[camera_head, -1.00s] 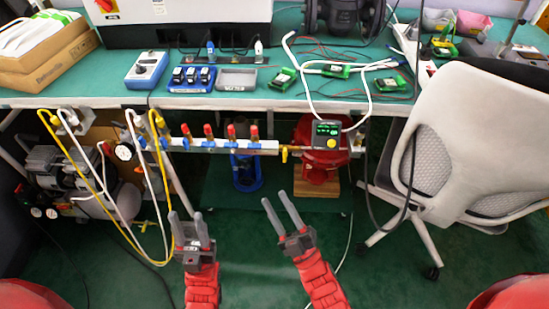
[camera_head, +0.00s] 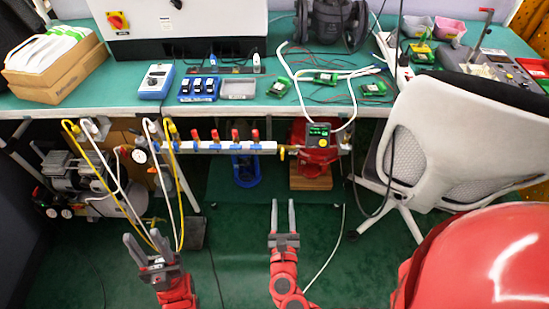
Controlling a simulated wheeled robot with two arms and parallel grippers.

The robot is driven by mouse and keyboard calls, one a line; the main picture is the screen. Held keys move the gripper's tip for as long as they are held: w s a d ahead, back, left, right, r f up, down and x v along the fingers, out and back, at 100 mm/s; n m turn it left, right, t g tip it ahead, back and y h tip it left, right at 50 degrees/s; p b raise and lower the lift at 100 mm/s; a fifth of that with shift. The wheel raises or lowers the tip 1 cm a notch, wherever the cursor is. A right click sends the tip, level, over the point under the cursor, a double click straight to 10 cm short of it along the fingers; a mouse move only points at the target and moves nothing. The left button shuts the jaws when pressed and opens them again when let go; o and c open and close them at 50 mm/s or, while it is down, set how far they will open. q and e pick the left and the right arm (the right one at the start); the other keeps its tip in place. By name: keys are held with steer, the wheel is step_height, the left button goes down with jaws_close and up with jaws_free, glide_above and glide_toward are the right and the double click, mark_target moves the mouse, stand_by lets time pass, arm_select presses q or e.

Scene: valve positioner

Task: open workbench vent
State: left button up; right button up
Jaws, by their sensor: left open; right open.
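A white air manifold (camera_head: 222,148) runs under the front edge of the workbench (camera_head: 335,112). It carries several red-handled valves (camera_head: 235,134). A small brass fitting (camera_head: 284,151) is at its right end, beside a dark box with a green display and yellow knob (camera_head: 318,135). I cannot tell for sure which part is the vent. My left gripper (camera_head: 142,237) is open and empty, low at the left in front of the hoses. My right gripper (camera_head: 283,206) is open and empty, below the brass fitting in the picture, fingers pointing away. Neither touches the manifold.
Yellow hoses (camera_head: 97,180) and white hoses hang at the left near a compressor (camera_head: 75,175). A white office chair (camera_head: 455,140) stands at the right. A red device (camera_head: 315,160) sits on a wooden block under the bench. Green floor between is mostly clear.

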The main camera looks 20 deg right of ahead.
mark_target(283, 155)
steer(key=p+x, duration=0.1)
steer(key=x, duration=1.6)
steer(key=shift+w, duration=0.25)
steer(key=shift+d, duration=0.1)
jaws_close()
